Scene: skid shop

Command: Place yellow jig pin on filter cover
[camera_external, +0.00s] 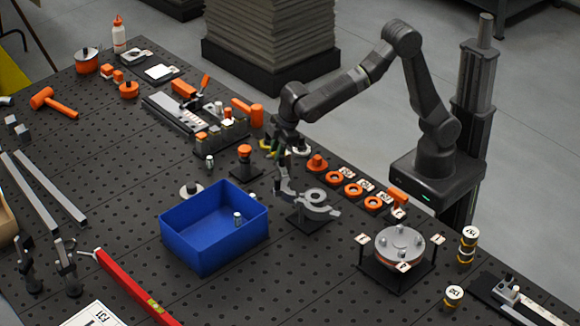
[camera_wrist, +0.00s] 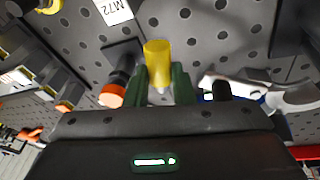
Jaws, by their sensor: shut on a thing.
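The yellow jig pin (camera_wrist: 157,52) is a short yellow cylinder, gripped between the dark green fingers of my gripper (camera_wrist: 160,84) in the wrist view. In the external view my gripper (camera_external: 272,150) is above the bench, behind the blue bin, and the pin is too small to make out clearly. What looks like the filter cover (camera_external: 400,243) is a round metal disc with small bolts on top and an orange edge. It sits on a dark base at the right front, well apart from my gripper. The pin's lower end is partly hidden by the fingers.
A blue bin (camera_external: 205,246) with a small metal part inside stands left of my gripper. A grey ring-like clamp part (camera_external: 318,204) on a dark plate lies between my gripper and the disc. Orange rings (camera_external: 353,190) line the bench's back edge. Yellow-black cylinders (camera_external: 466,246) stand right of the disc.

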